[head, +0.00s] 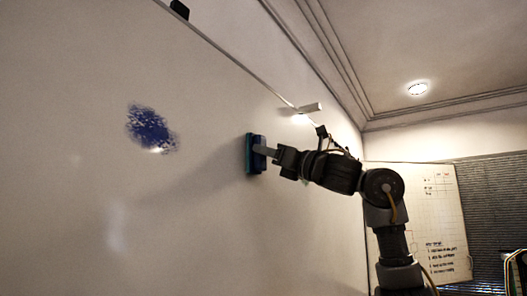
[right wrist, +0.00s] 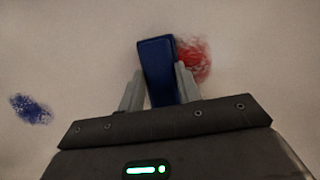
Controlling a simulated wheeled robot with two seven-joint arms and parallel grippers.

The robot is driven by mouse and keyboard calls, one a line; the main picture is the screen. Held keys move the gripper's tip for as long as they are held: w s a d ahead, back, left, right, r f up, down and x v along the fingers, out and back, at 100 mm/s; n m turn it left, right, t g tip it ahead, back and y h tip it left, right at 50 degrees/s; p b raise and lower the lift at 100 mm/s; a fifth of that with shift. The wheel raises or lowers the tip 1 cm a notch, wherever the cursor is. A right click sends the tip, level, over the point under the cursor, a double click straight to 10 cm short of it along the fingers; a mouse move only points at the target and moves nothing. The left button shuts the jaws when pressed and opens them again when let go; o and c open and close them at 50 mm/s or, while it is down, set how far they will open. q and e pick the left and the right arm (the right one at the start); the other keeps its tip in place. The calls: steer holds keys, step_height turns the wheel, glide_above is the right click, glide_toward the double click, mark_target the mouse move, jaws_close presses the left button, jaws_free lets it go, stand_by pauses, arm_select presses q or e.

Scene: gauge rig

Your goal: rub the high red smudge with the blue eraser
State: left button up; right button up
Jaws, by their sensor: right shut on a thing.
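The blue eraser (head: 258,154) is held upright by my right gripper (head: 266,152), its teal pad side facing the whiteboard and at or very close to it. In the right wrist view the eraser (right wrist: 158,68) sits between the two fingers of my right gripper (right wrist: 160,90). The red smudge (right wrist: 194,60) shows just right of the eraser there, partly hidden behind the eraser and a finger. In the head view the red smudge is not visible, with the eraser and gripper near that spot. My left gripper is not in view.
The whiteboard (head: 70,200) fills the left of the head view. A blue smudge (head: 151,128) lies on it, left of the eraser; it also shows in the right wrist view (right wrist: 31,109). A second board (head: 425,220) with writing hangs at the right.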

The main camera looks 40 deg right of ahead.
steer(key=w+d, duration=0.2)
steer(key=d, duration=0.4)
steer(key=shift+d, duration=0.35)
stand_by(0.5)
steer(key=shift+a, duration=0.15)
steer(key=shift+s+a, duration=0.2)
steer(key=shift+a, duration=0.65)
steer(key=shift+s+a, duration=0.2)
steer(key=shift+a, duration=0.65)
steer(key=shift+s+a+b, duration=0.2)
steer(key=shift+s+a, duration=0.1)
steer(key=shift+a, duration=0.55)
steer(key=shift+s+a+b, duration=0.2)
steer(key=shift+s+a, duration=0.05)
steer(key=shift+a, duration=0.6)
steer(key=shift+a, duration=0.1)
